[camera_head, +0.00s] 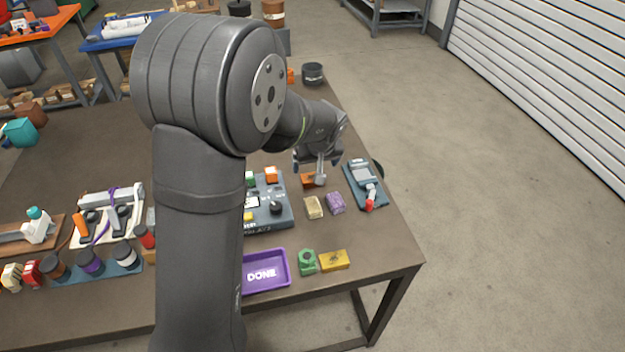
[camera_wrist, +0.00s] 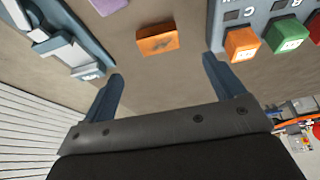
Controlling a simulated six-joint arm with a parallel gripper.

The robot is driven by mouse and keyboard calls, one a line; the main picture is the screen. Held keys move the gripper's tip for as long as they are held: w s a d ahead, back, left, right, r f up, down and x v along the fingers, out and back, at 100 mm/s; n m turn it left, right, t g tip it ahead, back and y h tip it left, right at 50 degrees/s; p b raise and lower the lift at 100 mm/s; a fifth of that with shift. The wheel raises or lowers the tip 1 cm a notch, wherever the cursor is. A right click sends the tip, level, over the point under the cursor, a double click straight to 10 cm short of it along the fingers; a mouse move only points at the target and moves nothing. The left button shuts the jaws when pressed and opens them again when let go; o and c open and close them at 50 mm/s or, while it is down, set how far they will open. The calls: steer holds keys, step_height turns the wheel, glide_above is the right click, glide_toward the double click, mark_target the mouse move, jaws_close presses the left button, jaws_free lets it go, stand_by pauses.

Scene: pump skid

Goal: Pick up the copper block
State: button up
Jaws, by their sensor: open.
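The copper block (camera_wrist: 157,41) is a small orange-brown block lying flat on the table in the wrist view. It sits beyond my fingertips, roughly in line with the gap between them. In the head view the copper block (camera_head: 307,182) is partly hidden by my gripper (camera_head: 319,172). In the wrist view my gripper (camera_wrist: 162,69) has its two fingers spread wide with nothing between them. The fingers do not appear to touch the block.
A control panel with an orange button (camera_wrist: 242,44) and green button stands to one side of the block. A meter on a blue mat (camera_head: 364,185) lies on the other. A beige block (camera_head: 313,208) and purple block (camera_head: 335,203) are near. A purple tray (camera_head: 286,268) is at the front.

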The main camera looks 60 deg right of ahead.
mark_target(313, 175)
steer(key=x, duration=0.9)
steer(key=shift+w+d+f, duration=0.1)
steer(key=shift+d+f, duration=0.05)
steer(key=shift+d, duration=0.1)
steer(key=c, duration=1)
